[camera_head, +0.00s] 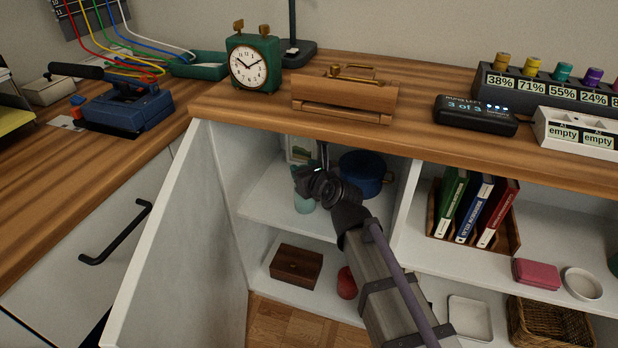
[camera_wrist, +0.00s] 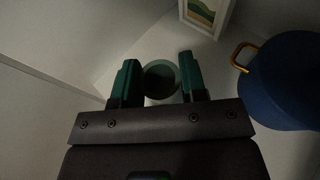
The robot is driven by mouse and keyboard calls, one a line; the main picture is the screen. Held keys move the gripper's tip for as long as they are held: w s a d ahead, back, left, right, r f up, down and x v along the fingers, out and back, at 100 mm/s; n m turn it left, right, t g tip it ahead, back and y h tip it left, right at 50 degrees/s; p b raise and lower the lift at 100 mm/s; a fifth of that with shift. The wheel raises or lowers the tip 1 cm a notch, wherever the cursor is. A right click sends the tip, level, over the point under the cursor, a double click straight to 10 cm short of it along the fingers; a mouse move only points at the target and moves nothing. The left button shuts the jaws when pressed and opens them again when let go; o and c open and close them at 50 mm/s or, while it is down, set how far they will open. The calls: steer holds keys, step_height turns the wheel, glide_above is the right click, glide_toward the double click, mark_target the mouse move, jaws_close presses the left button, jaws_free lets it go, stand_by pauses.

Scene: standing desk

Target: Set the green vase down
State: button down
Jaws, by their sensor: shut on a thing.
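The green vase (camera_head: 304,204) is inside the open cabinet compartment, low over the upper shelf (camera_head: 268,206), and looks upright. My gripper (camera_head: 306,186) is shut on it from above. In the wrist view the vase's round dark mouth (camera_wrist: 161,77) lies between the two green fingers of my gripper (camera_wrist: 159,74). I cannot tell whether the vase's base touches the shelf.
A blue pot (camera_head: 362,174) with a brass handle stands to the right on the same shelf. A small framed picture (camera_wrist: 207,16) stands behind. The open white door (camera_head: 172,240) is on the left. A wooden box (camera_head: 297,266) and a red object (camera_head: 347,283) are below.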

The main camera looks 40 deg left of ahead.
steer(key=shift+r, duration=0.1)
steer(key=shift+f, duration=0.2)
steer(key=c, duration=1.1)
jaws_free()
steer(key=o, duration=0.4)
steer(key=shift+o, duration=0.2)
steer(key=shift+r, duration=0.2)
steer(key=p+v, duration=0.4)
steer(key=v, duration=0.8)
